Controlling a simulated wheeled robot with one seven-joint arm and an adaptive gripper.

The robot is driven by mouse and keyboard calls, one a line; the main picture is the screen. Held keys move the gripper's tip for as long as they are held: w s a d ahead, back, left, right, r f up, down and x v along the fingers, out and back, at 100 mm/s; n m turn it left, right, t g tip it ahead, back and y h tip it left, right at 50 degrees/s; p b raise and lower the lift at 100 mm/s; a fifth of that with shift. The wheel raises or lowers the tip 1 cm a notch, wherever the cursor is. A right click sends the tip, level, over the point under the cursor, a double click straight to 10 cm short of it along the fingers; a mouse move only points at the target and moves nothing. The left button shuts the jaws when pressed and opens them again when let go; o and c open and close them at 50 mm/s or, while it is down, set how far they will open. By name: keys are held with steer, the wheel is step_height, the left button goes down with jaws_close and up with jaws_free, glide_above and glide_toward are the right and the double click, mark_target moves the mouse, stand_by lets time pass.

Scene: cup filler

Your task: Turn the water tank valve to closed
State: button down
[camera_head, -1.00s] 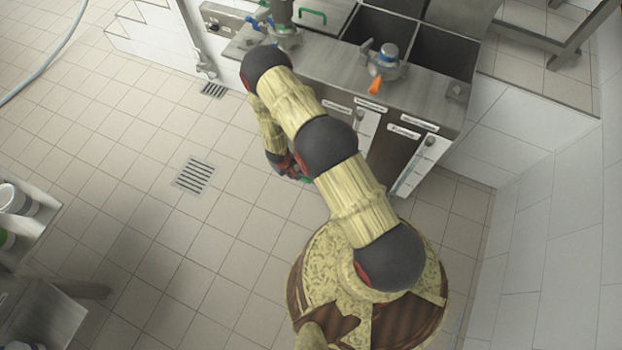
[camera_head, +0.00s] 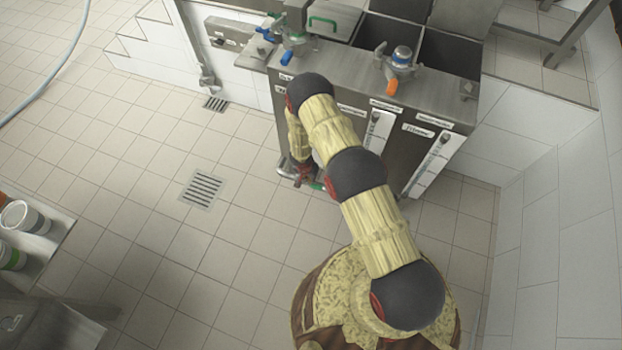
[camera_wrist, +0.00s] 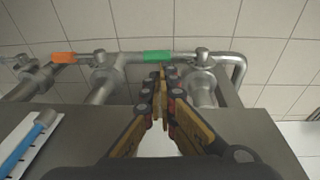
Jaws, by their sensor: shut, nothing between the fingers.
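In the wrist view, a lever with a green grip (camera_wrist: 157,57) lies crosswise just beyond my fingertips. It runs toward a metal valve body (camera_wrist: 203,58) on the right. A second lever with an orange grip (camera_wrist: 63,57) lies further left, by another valve body (camera_wrist: 100,62). My gripper (camera_wrist: 160,80) is shut and empty, its tips close to the green grip; I cannot tell whether they touch. In the head view, the green grip (camera_head: 318,186) shows low at the tank unit's front, beside my gripper (camera_head: 303,176), partly hidden by my arm. Which tank each valve serves cannot be read.
The steel tank unit (camera_head: 440,88) has open basins on top, a tap with an orange lever (camera_head: 391,87) and one with a blue lever (camera_head: 287,57). White gauge strips (camera_head: 436,165) line its front. A floor drain (camera_head: 201,189) lies left in clear tiled floor. Buckets (camera_head: 22,217) stand far left.

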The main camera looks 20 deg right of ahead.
mark_target(316, 187)
steer(key=b+x, duration=0.4)
steer(key=x, duration=0.5)
steer(key=shift+f, duration=0.15)
steer(key=shift+s+d+f, duration=0.1)
steer(key=shift+d+f, duration=0.2)
steer(key=shift+f, duration=0.5)
steer(key=shift+r, duration=0.1)
steer(key=p+v, duration=0.7)
steer(key=v, duration=0.7)
steer(key=shift+s+d, duration=0.35)
steer(key=shift+d, duration=0.05)
